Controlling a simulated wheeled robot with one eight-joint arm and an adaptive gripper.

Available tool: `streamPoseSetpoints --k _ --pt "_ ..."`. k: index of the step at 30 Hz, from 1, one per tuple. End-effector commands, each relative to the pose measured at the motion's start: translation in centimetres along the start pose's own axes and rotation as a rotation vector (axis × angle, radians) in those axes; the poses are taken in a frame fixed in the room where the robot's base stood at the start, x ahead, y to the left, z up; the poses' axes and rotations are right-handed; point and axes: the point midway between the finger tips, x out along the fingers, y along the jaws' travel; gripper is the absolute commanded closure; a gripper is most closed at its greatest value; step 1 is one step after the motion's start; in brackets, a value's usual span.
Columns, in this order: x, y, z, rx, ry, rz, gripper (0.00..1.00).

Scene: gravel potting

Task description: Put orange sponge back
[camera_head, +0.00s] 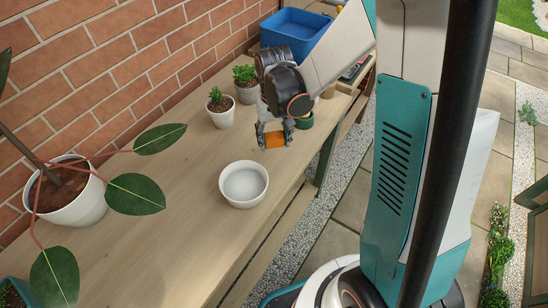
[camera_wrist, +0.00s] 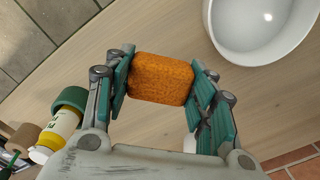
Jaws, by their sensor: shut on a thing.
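The orange sponge (camera_wrist: 161,79) is between the two teal fingers of my gripper (camera_wrist: 160,85) in the wrist view, touched on both sides. In the head view the sponge (camera_head: 273,140) shows under my gripper (camera_head: 272,128), held above the wooden bench, though its exact height is hard to tell. The gripper is shut on it. A white bowl (camera_head: 244,184) stands on the bench in front of the gripper, and it also shows in the wrist view (camera_wrist: 258,30) at the upper right.
Two small potted plants (camera_head: 220,107) (camera_head: 245,83) stand behind the gripper, left of it. A blue crate (camera_head: 292,34) is at the bench's far end. A green pot (camera_head: 304,121) and a yellow-labelled bottle (camera_wrist: 58,131) are close by. A large potted plant (camera_head: 70,200) stands at left.

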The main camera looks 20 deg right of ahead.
Motion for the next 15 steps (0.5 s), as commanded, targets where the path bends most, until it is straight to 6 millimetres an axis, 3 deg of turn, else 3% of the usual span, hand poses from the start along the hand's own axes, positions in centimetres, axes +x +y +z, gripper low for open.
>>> streamPoseSetpoints --k 1,3,11,15 --pt "1.5 0.0 -0.1 0.0 0.0 0.0 0.84" --pt "2.6 0.0 -0.1 0.0 0.0 0.0 0.84" --pt "4.2 0.0 -0.1 0.0 0.0 0.0 0.84" --pt "6.0 0.0 -0.1 0.0 0.0 0.0 0.84"
